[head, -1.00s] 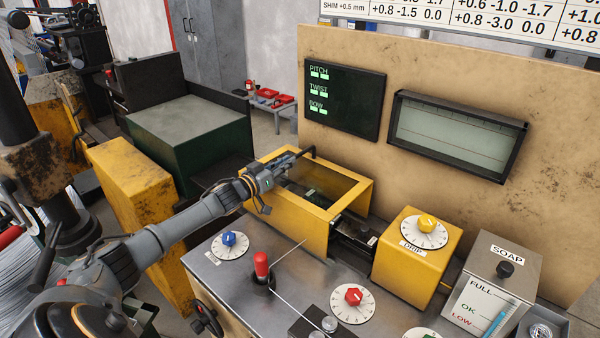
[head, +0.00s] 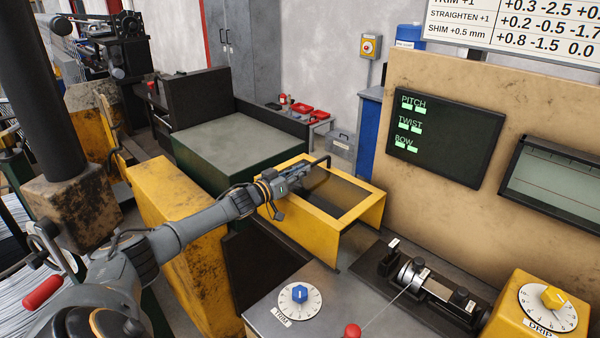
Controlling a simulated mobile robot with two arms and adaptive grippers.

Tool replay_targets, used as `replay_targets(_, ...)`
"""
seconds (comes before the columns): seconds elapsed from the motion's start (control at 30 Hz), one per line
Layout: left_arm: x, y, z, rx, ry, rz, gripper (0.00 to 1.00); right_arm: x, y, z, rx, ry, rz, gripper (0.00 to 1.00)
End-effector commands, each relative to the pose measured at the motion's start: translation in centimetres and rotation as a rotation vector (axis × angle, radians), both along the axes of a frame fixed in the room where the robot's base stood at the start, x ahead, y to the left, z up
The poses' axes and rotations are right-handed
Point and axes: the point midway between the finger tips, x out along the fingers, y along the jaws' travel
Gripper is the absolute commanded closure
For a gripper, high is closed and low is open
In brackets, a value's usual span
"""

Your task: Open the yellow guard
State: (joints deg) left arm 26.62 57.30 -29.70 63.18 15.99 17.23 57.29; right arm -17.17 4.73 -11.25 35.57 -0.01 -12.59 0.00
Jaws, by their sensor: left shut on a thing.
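The yellow guard (head: 312,226) is a box-like frame with a dark window in its top, in the middle of the head view. A dark bar handle (head: 321,161) stands at its back edge. My left gripper (head: 312,173) reaches across the guard's top from the left and is shut on this handle; the fingertips are small and partly hidden. The guard sits to the left of the weaving mechanism (head: 432,287), whose metal roller and black blocks lie uncovered. My right gripper is not in view.
A tan panel (head: 440,225) with a dark PITCH, TWIST and BOW screen (head: 447,138) rises behind the mechanism. A blue-knob dial (head: 299,296), a red-topped lever (head: 352,331) and a yellow DRIP box (head: 515,308) stand in front. A yellow machine block (head: 180,225) is at left.

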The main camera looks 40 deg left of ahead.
Motion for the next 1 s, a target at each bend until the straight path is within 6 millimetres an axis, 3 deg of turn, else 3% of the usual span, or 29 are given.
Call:
replay_targets(0.37, 0.0, -0.2, -0.2, -0.001, 0.003, -0.003, 1.00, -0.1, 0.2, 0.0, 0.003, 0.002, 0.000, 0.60)
replay_targets(0.4, 0.0, -0.2, -0.2, -0.001, 0.003, -0.003, 0.79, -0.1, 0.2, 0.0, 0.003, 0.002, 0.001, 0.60)
replay_targets(0.5, 0.0, -0.2, -0.2, -0.001, 0.003, -0.003, 0.64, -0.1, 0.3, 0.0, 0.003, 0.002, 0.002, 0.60)
replay_targets(0.83, -0.2, -0.1, -0.3, -0.001, 0.003, -0.002, 0.64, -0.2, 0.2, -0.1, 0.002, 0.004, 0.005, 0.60)
replay_targets(1.0, -1.5, 0.0, -0.4, -0.004, 0.005, -0.001, 0.64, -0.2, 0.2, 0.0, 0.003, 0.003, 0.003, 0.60)
